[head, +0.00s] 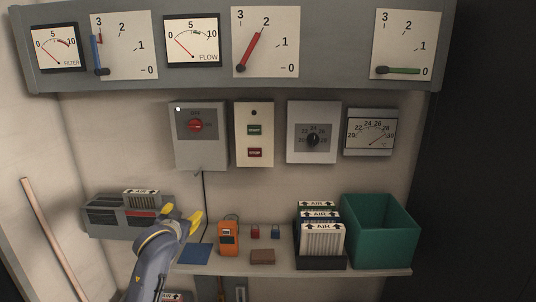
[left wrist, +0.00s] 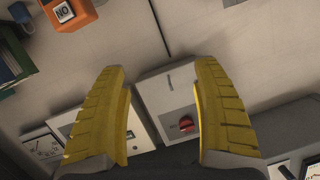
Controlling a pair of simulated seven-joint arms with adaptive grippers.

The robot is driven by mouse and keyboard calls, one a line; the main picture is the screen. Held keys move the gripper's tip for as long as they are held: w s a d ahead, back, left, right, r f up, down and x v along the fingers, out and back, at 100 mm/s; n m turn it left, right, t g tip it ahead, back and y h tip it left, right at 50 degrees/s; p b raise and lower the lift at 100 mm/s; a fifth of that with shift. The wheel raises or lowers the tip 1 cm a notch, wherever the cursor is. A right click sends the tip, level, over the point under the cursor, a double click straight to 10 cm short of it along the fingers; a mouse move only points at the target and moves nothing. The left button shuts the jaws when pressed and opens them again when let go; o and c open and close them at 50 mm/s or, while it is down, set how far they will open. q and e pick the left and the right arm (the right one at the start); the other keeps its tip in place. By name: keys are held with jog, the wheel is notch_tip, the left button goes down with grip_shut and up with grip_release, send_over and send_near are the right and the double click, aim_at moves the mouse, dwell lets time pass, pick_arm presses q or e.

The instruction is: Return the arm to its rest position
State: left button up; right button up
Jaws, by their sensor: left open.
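My left gripper (head: 182,217) stands over the left part of the shelf in the head view, its yellow fingers pointing up and towards the wall. It is open. In the left wrist view its two fingers (left wrist: 162,108) are spread wide with nothing held between them. Beyond them in that view shows the grey switch box with a red knob (left wrist: 186,124), apart from the fingers. My left arm rises from the bottom edge and hides part of the shelf. My right arm and gripper are not in view.
The shelf (head: 300,270) carries an orange meter (head: 228,238), a brown block (head: 262,257), upright air filters (head: 322,238) and a green bin (head: 378,235). A grey unit (head: 118,216) stands left of the gripper. The switch box (head: 195,150) and gauges are on the wall above.

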pick_arm(q)
jog(key=s+f+m+g+y, duration=0.1)
jog(key=s+f+m+g, duration=0.15)
jog(key=s+f, duration=1.1)
jog(key=s+a+f+m+g+y, duration=0.15)
jog(key=s+f, duration=0.35)
jog(key=s, duration=0.6)
jog(key=s+a+f+g, duration=0.15)
jog(key=s+f, duration=0.25)
jog(key=s, duration=0.7)
jog(key=s+f+m+g+y, duration=0.15)
jog(key=s+f, duration=0.35)
jog(key=s, duration=0.7)
jog(key=s+d+f+g+h, duration=0.1)
jog(key=d+f, duration=0.1)
jog(key=f, duration=0.9)
jog(key=s+d+f+n+g+h, duration=0.1)
jog(key=d+f+g+h, duration=0.1)
jog(key=f, duration=0.9)
jog(key=s+d+f+g+h, duration=0.1)
jog(key=d+f, duration=0.1)
jog(key=f, duration=0.9)
jog(key=s+f+n+g+h, duration=0.1)
jog(key=s+f+n+g, duration=0.1)
jog(key=s+f, duration=1.7)
jog(key=shift+s+a+n+g, duration=0.35)
jog(key=shift+s+n, duration=0.1)
jog(key=shift+s, duration=0.45)
